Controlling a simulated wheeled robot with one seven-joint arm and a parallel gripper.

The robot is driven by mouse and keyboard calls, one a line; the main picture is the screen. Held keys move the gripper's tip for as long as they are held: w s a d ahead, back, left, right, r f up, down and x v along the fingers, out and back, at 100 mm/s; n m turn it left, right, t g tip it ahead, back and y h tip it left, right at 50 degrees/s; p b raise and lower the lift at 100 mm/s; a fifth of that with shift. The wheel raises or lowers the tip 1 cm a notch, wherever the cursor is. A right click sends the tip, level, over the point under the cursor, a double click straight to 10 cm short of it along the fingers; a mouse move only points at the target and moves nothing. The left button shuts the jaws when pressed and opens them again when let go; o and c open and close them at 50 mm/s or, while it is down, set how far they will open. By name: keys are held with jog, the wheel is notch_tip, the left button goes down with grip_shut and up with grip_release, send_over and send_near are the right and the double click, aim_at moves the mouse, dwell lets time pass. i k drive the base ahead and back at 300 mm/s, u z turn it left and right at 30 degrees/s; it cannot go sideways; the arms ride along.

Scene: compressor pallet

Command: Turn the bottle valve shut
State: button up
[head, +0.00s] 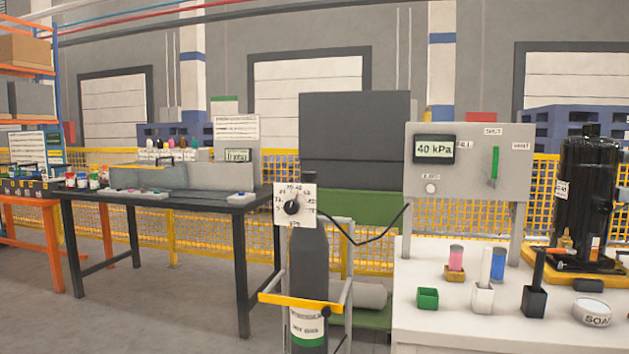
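A tall dark gas bottle (309,262) stands upright in a wheeled frame in the middle of the head view. Its label reads something like nitrogen, with a green band below. A black hose (368,239) runs from near the dial to the grey panel at right. My gripper is not in view.
The grey panel (467,188) shows 40 kPa and has a green lever (495,165) beneath SHUT. A dark workbench (180,201) stands at left. Bare floor lies between bench and bottle.

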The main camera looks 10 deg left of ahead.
aim_at(309, 176)
jog(key=k, duration=0.95)
jog(key=u, duration=0.6)
jog(key=i, duration=1.2)
jog(key=z, duration=0.25)
